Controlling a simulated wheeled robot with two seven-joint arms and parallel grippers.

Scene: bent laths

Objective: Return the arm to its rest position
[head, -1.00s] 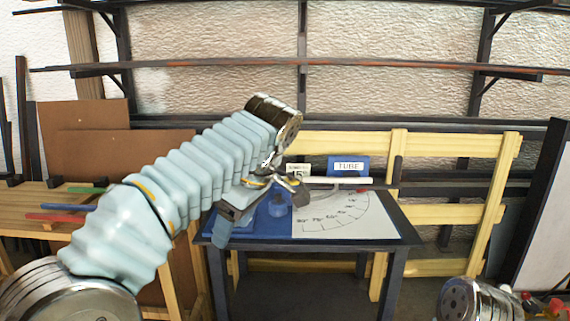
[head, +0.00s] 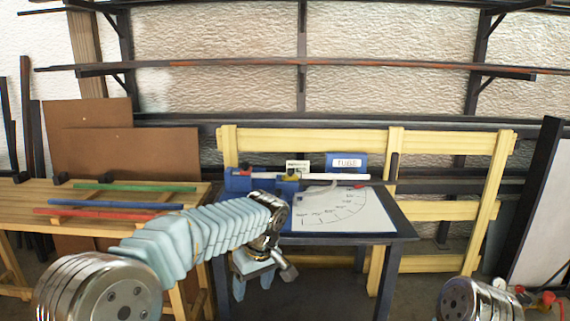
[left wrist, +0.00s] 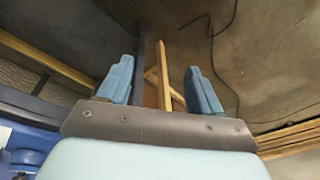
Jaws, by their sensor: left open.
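My left arm (head: 190,238) comes in from the left, covered in a pale blue ribbed sleeve. My left gripper (head: 253,286) hangs pointing down in front of the table's left front edge, open and empty. In the left wrist view the two blue fingers (left wrist: 160,82) stand wide apart with only floor and wooden legs behind them. The right gripper does not show; only a metal joint of mine is at the lower right.
The dark table (head: 402,236) holds a blue bending fixture (head: 240,181), a white tube (head: 338,177), an angle chart (head: 345,210) and a TUBE label (head: 347,162). A wooden bench (head: 22,194) at left bears green (head: 130,187), blue (head: 150,206) and red (head: 85,214) laths.

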